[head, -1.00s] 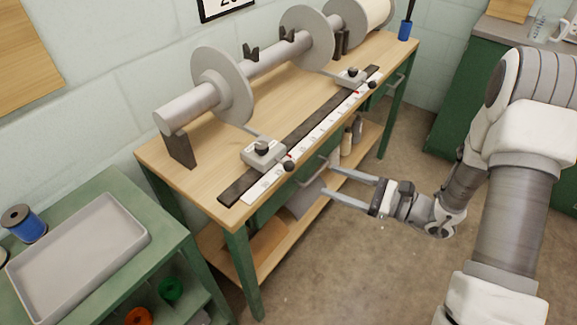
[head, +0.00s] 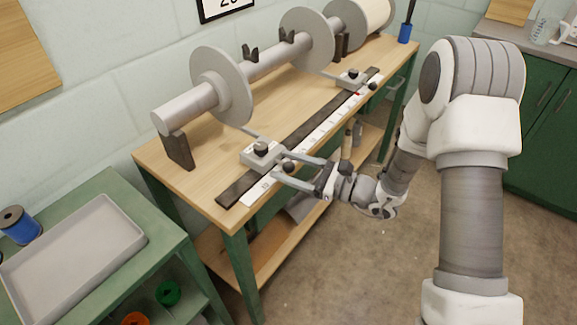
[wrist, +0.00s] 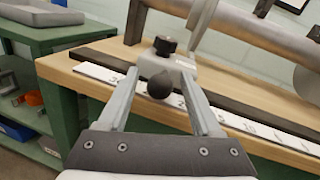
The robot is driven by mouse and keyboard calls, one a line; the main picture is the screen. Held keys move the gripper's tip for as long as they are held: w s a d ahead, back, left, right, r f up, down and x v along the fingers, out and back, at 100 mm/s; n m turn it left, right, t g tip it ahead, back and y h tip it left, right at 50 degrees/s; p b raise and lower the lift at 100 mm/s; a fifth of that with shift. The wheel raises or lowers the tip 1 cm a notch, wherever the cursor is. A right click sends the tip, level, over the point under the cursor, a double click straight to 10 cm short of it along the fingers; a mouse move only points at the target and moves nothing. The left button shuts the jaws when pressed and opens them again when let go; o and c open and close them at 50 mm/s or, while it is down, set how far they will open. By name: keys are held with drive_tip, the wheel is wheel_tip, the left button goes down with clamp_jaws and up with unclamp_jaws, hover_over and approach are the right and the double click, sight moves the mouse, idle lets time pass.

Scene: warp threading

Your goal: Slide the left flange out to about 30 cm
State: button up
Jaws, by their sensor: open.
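The left flange (head: 221,86) is a grey disc on the long horizontal beam above the workbench. A thin rod runs from it down to a grey slider block (head: 257,155) with a black knob on top, on the dark rail. A dark round ball handle (head: 288,167) sticks out from the block's front. My gripper (head: 278,169) is open at the bench's front edge, with its fingers on either side of the ball. In the wrist view the ball (wrist: 160,86) sits between the fingers, with a gap on each side.
The right flange (head: 307,40) and a second slider (head: 350,79) stand farther along. A green cart with a grey tray (head: 75,258) is at the left.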

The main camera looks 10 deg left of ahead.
clamp_jaws()
idle(1.3)
